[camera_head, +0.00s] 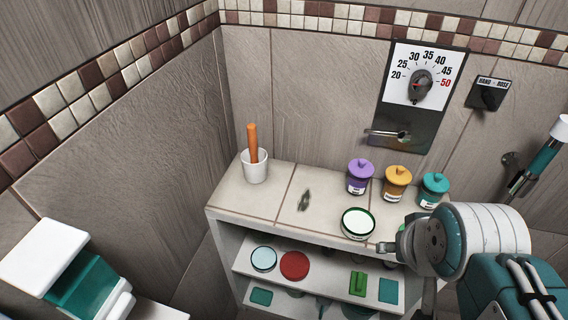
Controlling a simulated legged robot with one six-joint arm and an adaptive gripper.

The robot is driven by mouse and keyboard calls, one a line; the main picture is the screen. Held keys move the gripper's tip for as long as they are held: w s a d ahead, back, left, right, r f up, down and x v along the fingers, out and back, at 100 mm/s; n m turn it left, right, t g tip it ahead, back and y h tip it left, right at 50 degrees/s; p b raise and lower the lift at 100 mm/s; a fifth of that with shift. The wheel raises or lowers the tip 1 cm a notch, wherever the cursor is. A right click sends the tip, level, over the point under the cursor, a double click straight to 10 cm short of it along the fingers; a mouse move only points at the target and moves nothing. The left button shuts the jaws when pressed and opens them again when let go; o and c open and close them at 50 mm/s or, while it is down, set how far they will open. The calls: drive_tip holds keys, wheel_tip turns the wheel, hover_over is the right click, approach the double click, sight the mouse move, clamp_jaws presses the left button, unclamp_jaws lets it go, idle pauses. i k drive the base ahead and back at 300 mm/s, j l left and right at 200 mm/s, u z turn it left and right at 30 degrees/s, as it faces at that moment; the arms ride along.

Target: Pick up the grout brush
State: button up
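The grout brush is not plain to make out. A green block with a raised bar along it (358,283) on the upper inner shelf looks most like a brush; its bristles do not show. An orange rod-like handle (252,145) stands upright in a white cup (256,170) at the back left of the counter, its lower end hidden. My arm comes in from the lower right. My gripper (388,248) shows only as a small grey part at the counter's right front, largely hidden by the arm; its fingers cannot be told apart.
Purple (359,178), amber (397,184) and teal (434,190) lidded jars line the counter (270,205). A green-rimmed bowl (357,223) and a small dark leaf-like piece (305,200) are there too. Round and flat items, including a red disc (295,265), lie below. Walls close the left and back.

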sight(251, 128)
drive_tip(key=j+u, duration=0.2)
drive_tip(key=u, duration=0.55)
